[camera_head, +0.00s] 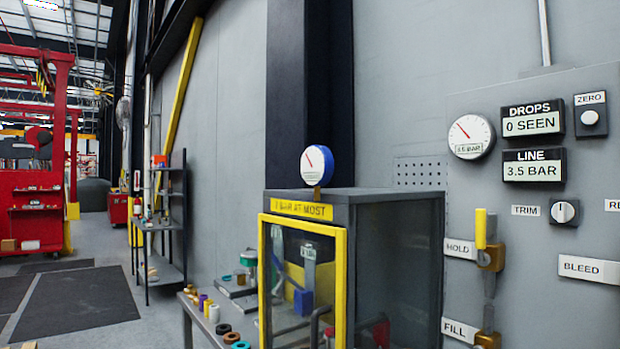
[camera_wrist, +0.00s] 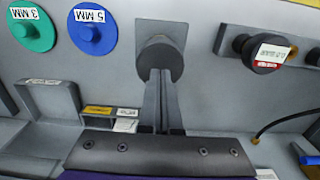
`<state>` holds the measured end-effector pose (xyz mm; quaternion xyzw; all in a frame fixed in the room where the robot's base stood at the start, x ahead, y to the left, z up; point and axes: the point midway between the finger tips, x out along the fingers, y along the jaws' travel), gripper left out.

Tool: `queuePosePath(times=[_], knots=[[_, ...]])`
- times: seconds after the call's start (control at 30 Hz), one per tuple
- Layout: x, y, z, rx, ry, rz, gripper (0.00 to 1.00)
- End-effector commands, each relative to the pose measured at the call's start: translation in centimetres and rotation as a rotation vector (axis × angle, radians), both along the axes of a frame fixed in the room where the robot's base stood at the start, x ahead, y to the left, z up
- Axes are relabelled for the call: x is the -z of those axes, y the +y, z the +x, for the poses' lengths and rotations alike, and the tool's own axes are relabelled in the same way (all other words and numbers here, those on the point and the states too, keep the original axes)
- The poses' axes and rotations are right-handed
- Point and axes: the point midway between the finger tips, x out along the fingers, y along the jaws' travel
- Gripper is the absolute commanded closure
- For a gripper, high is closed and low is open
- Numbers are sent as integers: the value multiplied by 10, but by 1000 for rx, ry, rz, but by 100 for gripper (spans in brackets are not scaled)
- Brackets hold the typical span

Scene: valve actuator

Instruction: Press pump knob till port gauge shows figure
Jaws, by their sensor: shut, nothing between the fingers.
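In the wrist view my gripper (camera_wrist: 167,78) points away from me with its two slim grey fingers together and nothing between them. Their tips overlap the lower edge of a dark round knob (camera_wrist: 158,60) on a square grey plate; I cannot tell whether they touch it. The knob has no readable label. To the right, a dark round fitting (camera_wrist: 269,58) with a red lower edge carries a small white label, too blurred to read surely. In the head view a white wall gauge (camera_head: 470,137) reads 3.5 BAR. A blue-rimmed gauge (camera_head: 316,165) stands on the cabinet, its figure unreadable.
A grey cabinet (camera_head: 395,199) with a yellow-framed door (camera_head: 343,290) is labelled 1 BAR AT MOST. The LINE display (camera_head: 533,170) reads 3.5 BAR; DROPS (camera_head: 533,122) reads 0 SEEN. Green 3 MM (camera_wrist: 31,30) and blue 5 MM (camera_wrist: 93,30) discs are left of the knob.

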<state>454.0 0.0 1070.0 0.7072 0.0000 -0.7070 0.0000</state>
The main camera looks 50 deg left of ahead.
Motion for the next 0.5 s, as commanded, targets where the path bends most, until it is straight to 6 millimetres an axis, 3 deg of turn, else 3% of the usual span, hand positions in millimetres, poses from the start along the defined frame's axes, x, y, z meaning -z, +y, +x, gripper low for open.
queuePosePath(times=[0.5], knots=[[17, 0, 0, 0, 0, 0, 100]])
